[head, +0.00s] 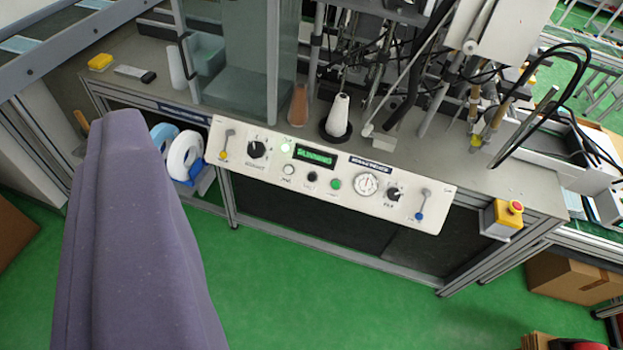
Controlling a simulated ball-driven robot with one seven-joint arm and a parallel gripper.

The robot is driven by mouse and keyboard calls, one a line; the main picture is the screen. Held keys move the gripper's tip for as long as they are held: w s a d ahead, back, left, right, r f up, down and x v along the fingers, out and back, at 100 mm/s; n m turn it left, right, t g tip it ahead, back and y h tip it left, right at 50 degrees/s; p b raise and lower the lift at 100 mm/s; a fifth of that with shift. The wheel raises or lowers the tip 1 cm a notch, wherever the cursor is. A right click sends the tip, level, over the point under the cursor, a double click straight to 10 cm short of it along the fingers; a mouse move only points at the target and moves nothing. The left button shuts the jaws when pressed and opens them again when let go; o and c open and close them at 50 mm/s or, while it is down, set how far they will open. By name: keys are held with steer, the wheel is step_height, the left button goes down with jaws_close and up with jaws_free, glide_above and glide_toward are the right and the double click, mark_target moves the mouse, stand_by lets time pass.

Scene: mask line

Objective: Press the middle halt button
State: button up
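A white control panel (400,212) hangs tilted along the front edge of a grey machine bench. Three small round buttons sit in a row below its display: a white button (288,169), a dark middle button (312,176) and a green button (335,184). Their labels are too small to read. My gripper is not in view. A large grey-purple part of my arm covers the lower left, well left of the buttons.
The panel also carries black knobs (257,149), a white dial (366,185) and two levers (421,205). A red-topped yellow box (503,219) is on the bench's right front corner. White rolls (184,157) hang at the left. The green floor (330,295) before the bench is clear.

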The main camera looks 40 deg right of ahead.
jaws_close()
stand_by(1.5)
